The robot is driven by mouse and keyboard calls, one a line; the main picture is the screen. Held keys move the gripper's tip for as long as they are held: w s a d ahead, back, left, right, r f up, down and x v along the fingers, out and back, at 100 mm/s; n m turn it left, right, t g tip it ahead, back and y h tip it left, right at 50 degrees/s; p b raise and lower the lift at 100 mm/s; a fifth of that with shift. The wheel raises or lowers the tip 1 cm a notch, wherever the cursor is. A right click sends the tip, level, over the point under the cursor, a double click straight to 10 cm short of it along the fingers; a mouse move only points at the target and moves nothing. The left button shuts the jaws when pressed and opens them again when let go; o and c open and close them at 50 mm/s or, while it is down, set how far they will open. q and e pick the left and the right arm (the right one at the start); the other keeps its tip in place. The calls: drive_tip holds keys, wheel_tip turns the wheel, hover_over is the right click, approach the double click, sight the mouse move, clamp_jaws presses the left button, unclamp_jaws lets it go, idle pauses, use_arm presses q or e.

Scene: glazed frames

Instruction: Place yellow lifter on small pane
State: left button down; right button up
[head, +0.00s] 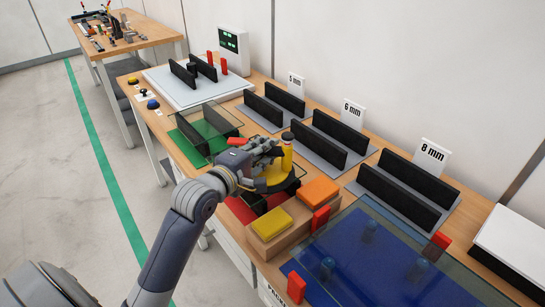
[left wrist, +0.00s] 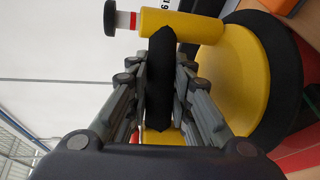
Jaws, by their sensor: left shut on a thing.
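The yellow lifter (head: 275,174) has a yellow body, a black round pad and a dark grip bar. My left gripper (head: 268,152) is shut on it in the head view, over the red mat (head: 240,208). In the left wrist view the fingers close on the black bar of the lifter (left wrist: 235,75), with the pad to the right. I cannot tell whether the pad touches the mat. My right gripper is not in view.
A large pane (head: 400,262) lies over the blue mat at the front right. Black slotted racks marked 6 mm (head: 352,110) and 8 mm (head: 432,152) line the back, near a scale (head: 190,92).

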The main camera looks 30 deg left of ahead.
use_arm(q)
drive_tip(key=w+a, duration=0.3)
drive_tip(key=shift+a, duration=0.25)
drive_tip(key=w+a+f+p, duration=0.1)
drive_tip(key=a, duration=0.1)
drive_tip(key=w+a+f+p, duration=0.1)
drive_tip(key=f, duration=0.1)
drive_tip(key=shift+w+a+f, duration=0.2)
drive_tip(key=shift+w+a, duration=0.2)
drive_tip(key=shift+f, duration=0.3)
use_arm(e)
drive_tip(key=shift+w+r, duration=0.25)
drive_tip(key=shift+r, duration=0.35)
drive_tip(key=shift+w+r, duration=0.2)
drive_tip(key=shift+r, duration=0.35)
use_arm(q)
drive_tip(key=shift+f, duration=0.1)
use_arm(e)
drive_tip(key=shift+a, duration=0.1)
